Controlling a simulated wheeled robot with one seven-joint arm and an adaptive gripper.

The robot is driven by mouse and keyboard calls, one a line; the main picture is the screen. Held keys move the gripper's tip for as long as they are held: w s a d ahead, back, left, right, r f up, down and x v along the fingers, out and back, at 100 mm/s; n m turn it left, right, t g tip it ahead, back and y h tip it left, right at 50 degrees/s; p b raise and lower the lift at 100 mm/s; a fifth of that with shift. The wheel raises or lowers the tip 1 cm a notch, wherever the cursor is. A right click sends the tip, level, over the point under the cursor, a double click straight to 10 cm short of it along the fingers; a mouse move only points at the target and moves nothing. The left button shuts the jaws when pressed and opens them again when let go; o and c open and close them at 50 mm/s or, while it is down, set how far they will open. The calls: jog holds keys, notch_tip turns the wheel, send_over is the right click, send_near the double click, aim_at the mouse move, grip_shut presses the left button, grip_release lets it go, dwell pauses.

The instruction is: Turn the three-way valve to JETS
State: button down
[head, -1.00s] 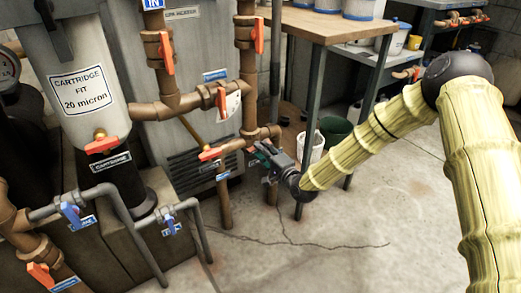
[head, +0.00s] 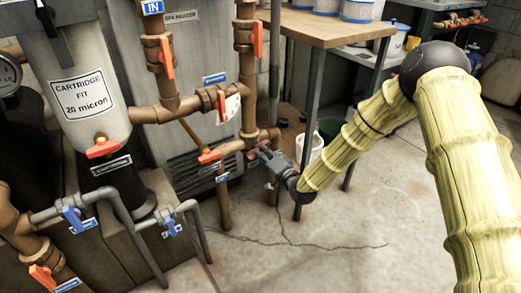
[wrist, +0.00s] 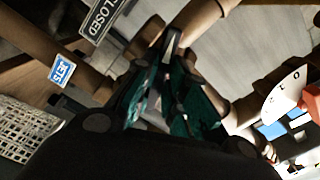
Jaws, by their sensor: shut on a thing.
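My gripper (head: 256,156) is at the low pipe junction beside the copper riser in the head view. In the wrist view its dark green fingers (wrist: 172,85) are closed around the three-way valve's handle, which they mostly hide. A narrow pale metal piece (wrist: 173,43) shows at the fingertips, with copper pipe (wrist: 198,28) just beyond. A blue JETS tag (wrist: 62,70) is on the left, and a dark CLOSED plate (wrist: 103,18) is at the upper left. The valve's exact pointing direction is hidden.
Orange-handled valves (head: 208,156) and copper pipes crowd close to my gripper. A white dial (wrist: 286,96) shows at the right in the wrist view. A wooden-topped bench (head: 310,27) and a white bucket (head: 313,149) stand behind my arm. Cracked floor in front is clear.

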jog(key=n, duration=2.3)
jog(key=shift+w+r, duration=0.1)
jog(key=shift+p, duration=0.35)
jog(key=c, duration=1.4)
grip_release()
jog(key=shift+o, duration=0.2)
jog(key=p+v, duration=0.2)
jog(key=v, duration=0.5)
